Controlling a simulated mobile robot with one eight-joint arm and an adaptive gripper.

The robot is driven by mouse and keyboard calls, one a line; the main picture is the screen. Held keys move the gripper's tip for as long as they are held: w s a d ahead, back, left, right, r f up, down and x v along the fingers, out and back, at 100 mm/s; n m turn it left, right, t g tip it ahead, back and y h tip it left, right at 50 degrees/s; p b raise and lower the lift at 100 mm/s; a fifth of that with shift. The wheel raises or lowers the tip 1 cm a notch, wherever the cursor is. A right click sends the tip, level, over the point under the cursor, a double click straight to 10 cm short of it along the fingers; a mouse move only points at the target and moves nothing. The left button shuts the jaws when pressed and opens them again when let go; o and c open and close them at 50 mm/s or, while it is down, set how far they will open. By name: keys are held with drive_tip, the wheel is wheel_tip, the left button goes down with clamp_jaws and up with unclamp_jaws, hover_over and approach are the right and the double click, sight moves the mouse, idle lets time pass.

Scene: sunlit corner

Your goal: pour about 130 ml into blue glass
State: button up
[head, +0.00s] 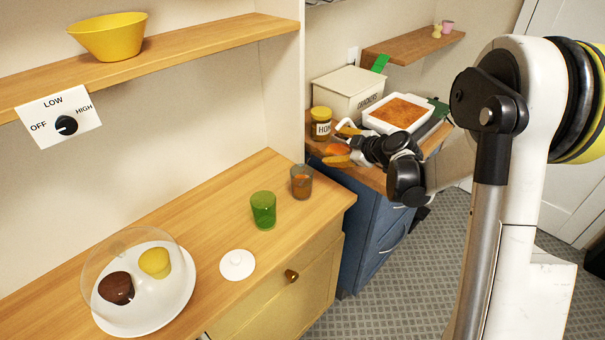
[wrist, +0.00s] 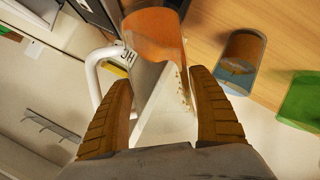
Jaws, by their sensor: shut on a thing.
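The blue glass (head: 301,182) stands upright near the right end of the wooden counter and holds some orange-brown liquid; in the wrist view (wrist: 241,62) it is right of my gripper. My gripper (head: 342,146) is shut on a clear jug with a white handle. In the wrist view the jug (wrist: 155,36) sits between my two ridged fingers (wrist: 160,82), with orange liquid in its far end and small drops on its wall. In the head view my fingers mostly hide the jug. It is apart from the glass, to its upper right. I see no stream.
A green glass (head: 263,210) stands close left of the blue glass. A white lid (head: 237,264) and a domed plate (head: 150,310) are nearer. A honey jar (head: 321,121), crackers box (head: 350,92) and baking dish (head: 398,113) crowd the blue cabinet.

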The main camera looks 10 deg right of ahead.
sight(344, 141)
drive_tip(key=shift+w+a+r+p, duration=0.1)
drive_tip(key=shift+r+p, duration=0.05)
drive_tip(key=shift+p, duration=0.2)
drive_tip(key=shift+w+d+r+m+y+p, duration=0.2)
drive_tip(key=shift+d+r+m+y+p, duration=0.1)
drive_tip(key=shift+d+r+m+y, duration=0.3)
drive_tip(key=shift+a, duration=0.1)
idle(1.1)
drive_tip(key=shift+w+d+f+m+g+y+b, duration=0.2)
drive_tip(key=shift+d+m+y+b, duration=0.1)
drive_tip(key=shift+d+m+b, duration=0.15)
drive_tip(key=shift+w+d+f+m+g+y+b, duration=0.1)
drive_tip(key=shift+w+d+m+g+y+b, duration=0.1)
drive_tip(key=shift+d+m+y+b, duration=0.2)
drive_tip(key=shift+w+d+m+b, duration=0.15)
drive_tip(key=shift+d+m+b, duration=0.15)
drive_tip(key=shift+d+m, duration=0.05)
drive_tip(key=shift+w+d+r+m+y, duration=0.1)
drive_tip(key=shift+d+r+m+y, duration=0.1)
drive_tip(key=shift+r+m+y, duration=0.45)
drive_tip(key=shift+f, duration=0.1)
